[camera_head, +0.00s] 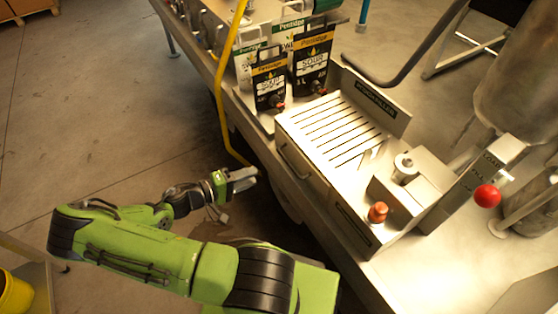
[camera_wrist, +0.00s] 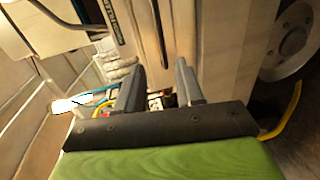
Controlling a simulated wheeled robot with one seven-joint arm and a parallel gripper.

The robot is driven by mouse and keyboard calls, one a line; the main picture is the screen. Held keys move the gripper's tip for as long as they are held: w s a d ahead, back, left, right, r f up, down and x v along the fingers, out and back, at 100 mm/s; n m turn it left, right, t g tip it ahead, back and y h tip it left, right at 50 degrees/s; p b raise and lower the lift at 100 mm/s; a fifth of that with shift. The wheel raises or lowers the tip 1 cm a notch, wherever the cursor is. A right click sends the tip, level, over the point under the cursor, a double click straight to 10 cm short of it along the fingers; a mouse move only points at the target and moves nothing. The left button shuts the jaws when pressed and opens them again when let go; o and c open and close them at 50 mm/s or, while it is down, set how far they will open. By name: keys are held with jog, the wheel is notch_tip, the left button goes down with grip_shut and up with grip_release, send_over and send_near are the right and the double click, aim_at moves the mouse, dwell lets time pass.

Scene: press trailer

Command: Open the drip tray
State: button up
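The drip tray (camera_head: 308,124) is a metal box with a slotted top, set in the trailer in the head view. It looks shut, its front flush with the trailer side. A curved bar handle (camera_head: 291,162) is on its front face. My gripper (camera_head: 254,177) is left of the handle, apart from it, beside the trailer. In the wrist view my gripper (camera_wrist: 160,78) has its two fingers apart with nothing held between them.
A yellow hose (camera_head: 222,95) hangs along the trailer side near my gripper. Black pouches (camera_head: 311,64) stand behind the tray. An orange-red knob (camera_head: 378,212) and a red ball knob (camera_head: 487,196) are to its right. A wheel (camera_wrist: 292,38) shows in the wrist view.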

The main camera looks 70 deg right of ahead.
jog(key=b+x, duration=0.1)
jog(key=x, duration=1.2)
grip_shut()
jog(key=shift+f, duration=0.1)
